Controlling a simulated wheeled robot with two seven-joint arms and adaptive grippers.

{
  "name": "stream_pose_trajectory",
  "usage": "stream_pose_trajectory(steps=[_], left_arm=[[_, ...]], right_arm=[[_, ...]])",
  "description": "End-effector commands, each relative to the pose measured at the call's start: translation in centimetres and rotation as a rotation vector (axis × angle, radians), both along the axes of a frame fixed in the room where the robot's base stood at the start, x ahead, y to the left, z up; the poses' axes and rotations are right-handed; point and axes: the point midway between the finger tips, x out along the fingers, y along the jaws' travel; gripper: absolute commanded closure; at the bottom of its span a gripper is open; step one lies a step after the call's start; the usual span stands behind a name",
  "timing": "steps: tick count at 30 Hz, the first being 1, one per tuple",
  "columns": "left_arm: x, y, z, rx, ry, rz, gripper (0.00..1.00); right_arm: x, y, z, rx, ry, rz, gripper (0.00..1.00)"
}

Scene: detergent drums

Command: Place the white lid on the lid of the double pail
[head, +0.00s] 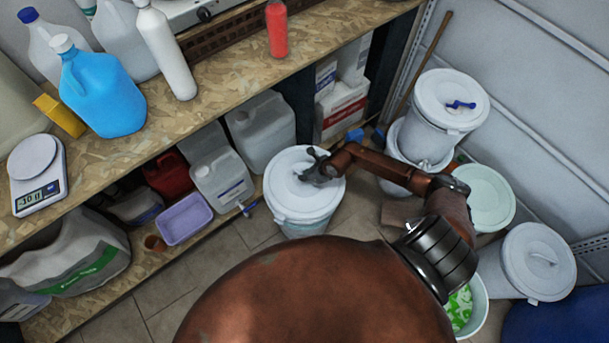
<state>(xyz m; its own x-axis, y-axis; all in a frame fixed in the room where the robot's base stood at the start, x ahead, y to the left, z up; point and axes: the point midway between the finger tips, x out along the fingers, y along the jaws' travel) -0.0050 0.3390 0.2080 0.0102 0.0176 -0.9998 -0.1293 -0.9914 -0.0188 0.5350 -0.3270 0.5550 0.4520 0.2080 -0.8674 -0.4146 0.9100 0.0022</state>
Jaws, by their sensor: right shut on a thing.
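The white lid (287,193) is round and lies on or just over a white pail (303,228) on the floor at mid-picture. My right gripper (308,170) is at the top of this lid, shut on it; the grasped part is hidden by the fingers. I cannot tell whether the lid is clear of the pail's rim. The double pail (424,141), one white pail set in another, stands to the right by the wall. Its own lid (436,90) is on, with a small blue item (459,105) on top. My left gripper is not in view.
A pale green round tub (488,199), a lidded white pail (537,262) and a tub with green-and-white contents (460,306) stand at right. A wooden shelf (150,215) with jugs and a purple basin (184,218) runs along the left. A stick leans behind the double pail.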

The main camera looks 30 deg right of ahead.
Motion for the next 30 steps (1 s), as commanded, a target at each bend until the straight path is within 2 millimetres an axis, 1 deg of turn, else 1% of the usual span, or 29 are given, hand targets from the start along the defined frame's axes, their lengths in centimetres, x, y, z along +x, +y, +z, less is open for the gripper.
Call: stream_pose_trajectory(steps=[4,5,12,19,23,26,30], left_arm=[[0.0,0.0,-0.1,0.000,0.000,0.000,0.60],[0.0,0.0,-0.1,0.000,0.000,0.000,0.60],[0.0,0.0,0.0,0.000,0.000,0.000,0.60],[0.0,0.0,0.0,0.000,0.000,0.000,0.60],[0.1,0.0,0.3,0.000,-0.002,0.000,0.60],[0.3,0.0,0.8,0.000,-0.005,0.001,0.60],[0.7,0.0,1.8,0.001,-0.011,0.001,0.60]], right_arm=[[0.0,0.0,-0.2,0.000,-0.001,0.000,1.00],[0.0,0.0,-0.1,0.000,0.000,0.000,0.89],[0.0,0.0,-0.1,0.000,0.000,0.000,0.74],[0.0,0.0,-0.1,0.000,0.000,0.000,0.74],[-0.3,-0.2,0.6,-0.001,0.001,0.000,0.74],[-0.9,-0.5,1.9,-0.002,-0.001,0.001,0.74],[-2.1,-1.1,4.5,-0.003,-0.002,0.002,0.74]])
